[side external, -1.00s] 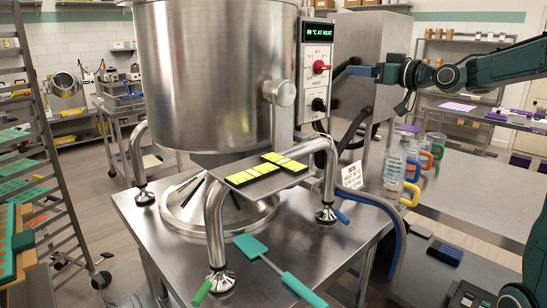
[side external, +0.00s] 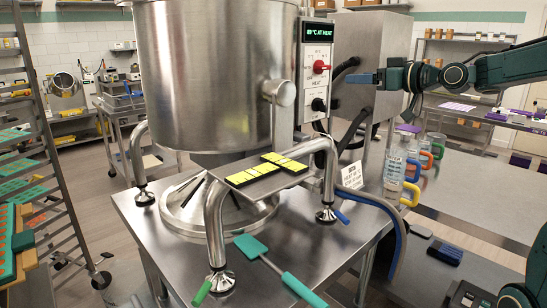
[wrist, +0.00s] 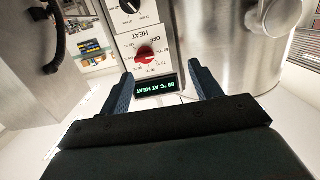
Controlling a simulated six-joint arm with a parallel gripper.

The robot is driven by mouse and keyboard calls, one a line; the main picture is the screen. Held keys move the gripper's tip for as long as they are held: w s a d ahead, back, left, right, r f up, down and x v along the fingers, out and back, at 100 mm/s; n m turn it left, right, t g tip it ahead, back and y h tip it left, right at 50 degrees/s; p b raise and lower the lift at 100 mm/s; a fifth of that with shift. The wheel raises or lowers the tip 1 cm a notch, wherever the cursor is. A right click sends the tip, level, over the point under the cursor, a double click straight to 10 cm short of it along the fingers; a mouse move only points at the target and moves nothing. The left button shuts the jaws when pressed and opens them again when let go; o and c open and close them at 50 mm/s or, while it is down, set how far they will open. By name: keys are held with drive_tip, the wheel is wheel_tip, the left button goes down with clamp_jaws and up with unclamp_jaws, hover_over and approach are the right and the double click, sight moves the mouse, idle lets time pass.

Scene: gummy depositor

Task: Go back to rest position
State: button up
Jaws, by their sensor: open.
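My gripper (side external: 364,77) is at the upper right in the side external view, pointing left toward the control panel (side external: 318,72) with a gap between them. In the wrist view its two blue fingers (wrist: 160,90) are apart with nothing between them. Beyond them, the panel shows upside down, with a red knob (wrist: 146,54), a black knob (wrist: 131,5) and a lit green display (wrist: 157,86). In the side external view the display (side external: 319,33) also shows, with the red knob (side external: 319,66) below it.
The large steel kettle (side external: 215,75) stands left of the panel. Yellow-topped black molds (side external: 253,173) lie on a plate below. Colored-handled jugs (side external: 412,165) stand on the right bench (side external: 465,190). A teal spatula (side external: 252,246) lies on the steel table. Space around my gripper looks clear.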

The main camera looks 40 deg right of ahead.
drive_tip(key=s+a+f+g, duration=0.3)
drive_tip(key=s+a+f, duration=0.1)
drive_tip(key=a, duration=0.3)
drive_tip(key=s+a+f+g, duration=0.3)
drive_tip(key=s+a+f, duration=0.2)
drive_tip(key=a, duration=0.3)
drive_tip(key=s+a+f+g, duration=0.1)
drive_tip(key=s+f, duration=0.3)
drive_tip(key=s, duration=0.4)
drive_tip(key=s+a+f+g, duration=0.2)
drive_tip(key=s+f+g, duration=0.2)
drive_tip(key=s, duration=0.5)
drive_tip(key=shift+a+f+h, duration=0.25)
drive_tip(key=shift+f+h, duration=0.05)
drive_tip(key=shift+f, duration=0.25)
